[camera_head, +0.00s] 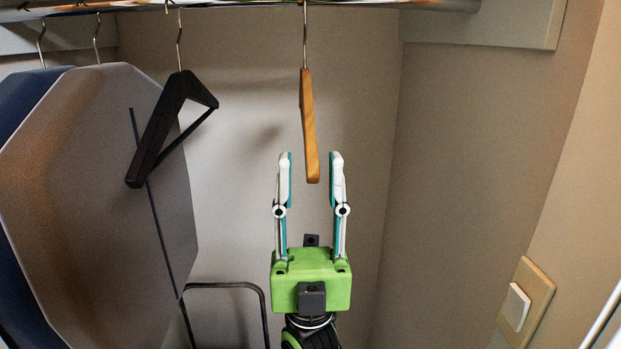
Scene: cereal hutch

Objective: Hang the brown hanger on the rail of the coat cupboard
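The brown wooden hanger (309,125) hangs by its metal hook from the rail (425,5) at the top of the cupboard, seen almost edge-on. My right gripper (312,165) is just below and around its lower end. The fingers are spread, one on each side of the wood, with a visible gap on both sides. Whether the hanger is at the same depth as the fingertips is hard to tell. The top of the hook meets the rail at the picture's upper edge. My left gripper is not in view.
A black hanger (165,130) hangs on the rail to the left. Large grey (90,190) and dark blue (15,110) garment-like shapes hang further left. A dark metal frame (230,286) stands below. A light switch (516,306) is on the right wall. The space right of the brown hanger is clear.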

